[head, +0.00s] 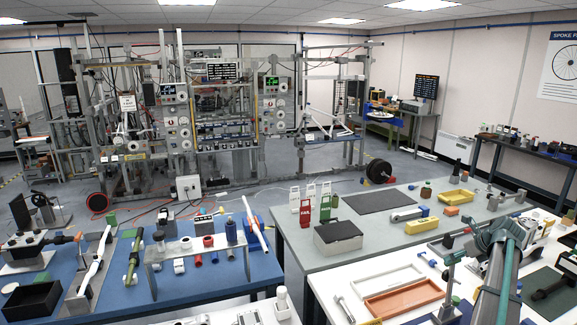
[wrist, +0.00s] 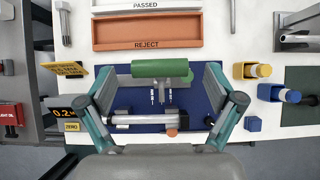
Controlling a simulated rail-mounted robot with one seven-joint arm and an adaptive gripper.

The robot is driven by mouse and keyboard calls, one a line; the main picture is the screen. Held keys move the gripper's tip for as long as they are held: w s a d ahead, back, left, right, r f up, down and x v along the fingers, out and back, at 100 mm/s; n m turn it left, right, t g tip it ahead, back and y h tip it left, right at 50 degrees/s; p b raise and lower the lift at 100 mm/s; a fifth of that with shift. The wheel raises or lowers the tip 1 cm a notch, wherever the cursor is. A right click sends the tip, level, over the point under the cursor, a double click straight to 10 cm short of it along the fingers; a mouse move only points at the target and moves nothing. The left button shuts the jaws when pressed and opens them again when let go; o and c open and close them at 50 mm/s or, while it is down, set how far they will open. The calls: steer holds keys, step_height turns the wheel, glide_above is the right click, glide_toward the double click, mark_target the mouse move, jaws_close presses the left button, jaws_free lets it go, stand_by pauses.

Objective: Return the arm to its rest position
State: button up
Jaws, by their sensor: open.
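My gripper (wrist: 160,88) is open in the wrist view, its two teal-and-grey fingers spread wide and pointing down over a blue mat (wrist: 201,122). A green cylinder (wrist: 165,68) lies across a grey part between and beyond the fingertips. A silver tube (wrist: 146,117) lies on the mat nearer the palm. Nothing appears pinched, though the height of the fingers above the mat is hard to tell. In the head view my arm (head: 497,270) reaches over the white table at the lower right; its fingertips cannot be made out there.
An orange REJECT tray (wrist: 147,33) and white PASSED tray (wrist: 146,3) lie beyond the mat. A small display (wrist: 66,113) stands left; yellow and blue pieces (wrist: 286,94) lie right. In the head view, a blue table (head: 200,277) and grey table (head: 345,262) hold several tools.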

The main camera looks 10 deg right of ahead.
steer(key=shift+x, duration=2.2)
steer(key=shift+s, duration=0.1)
